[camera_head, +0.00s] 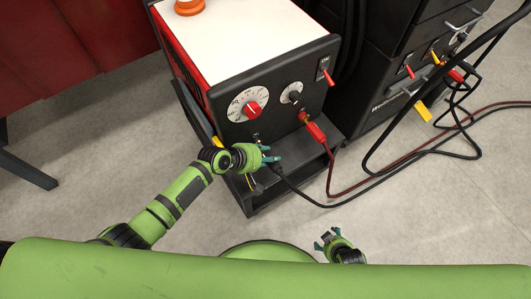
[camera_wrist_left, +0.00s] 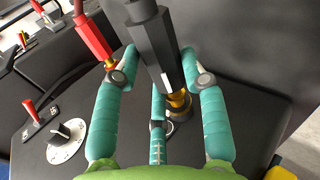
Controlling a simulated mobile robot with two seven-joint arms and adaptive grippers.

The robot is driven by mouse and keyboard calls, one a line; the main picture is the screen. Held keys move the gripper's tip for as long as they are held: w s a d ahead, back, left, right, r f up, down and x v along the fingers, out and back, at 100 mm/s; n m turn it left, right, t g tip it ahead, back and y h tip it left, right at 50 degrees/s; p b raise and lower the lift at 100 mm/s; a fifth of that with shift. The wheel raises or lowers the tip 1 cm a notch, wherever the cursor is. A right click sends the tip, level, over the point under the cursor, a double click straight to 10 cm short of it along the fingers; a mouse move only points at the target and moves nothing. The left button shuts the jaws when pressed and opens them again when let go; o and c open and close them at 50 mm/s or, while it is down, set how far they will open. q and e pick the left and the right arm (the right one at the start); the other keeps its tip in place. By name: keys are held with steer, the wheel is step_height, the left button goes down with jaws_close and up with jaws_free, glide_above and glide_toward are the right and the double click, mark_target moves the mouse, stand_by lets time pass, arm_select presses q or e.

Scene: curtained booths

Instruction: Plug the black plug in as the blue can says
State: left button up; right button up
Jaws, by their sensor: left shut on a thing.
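My left gripper (camera_head: 267,155) is at the lower front of the welding machine's black panel (camera_head: 285,115). In the left wrist view its teal fingers are shut around the black plug (camera_wrist_left: 155,45). The plug's brass tip (camera_wrist_left: 178,101) points at a round socket (camera_wrist_left: 180,112) on the panel and meets or overlaps it; I cannot tell how deep it sits. In the head view the fingers mostly hide the plug, and its black cable (camera_head: 295,189) trails right. My right gripper (camera_head: 329,240) is empty, fingers apart, low near my body. I see no blue can.
A red plug (camera_head: 315,131) sits in the panel's right socket. A dial with a red knob (camera_head: 251,108), a small black knob (camera_head: 292,95) and a red switch (camera_head: 327,76) are above. A dark cabinet (camera_head: 400,60) stands right, with cables on the floor.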

arm_select(q)
steer(key=shift+s+d+p, duration=0.45)
steer(key=shift+s+d, duration=0.05)
steer(key=shift+s, duration=0.15)
steer(key=shift+p, duration=0.5)
stand_by(1.4)
steer(key=shift+w+a+b, duration=0.6)
steer(key=shift+w+a, duration=0.2)
steer(key=shift+w, duration=0.25)
steer(key=o, duration=1.3)
steer(key=shift+r, duration=0.1)
steer(key=shift+o, duration=0.2)
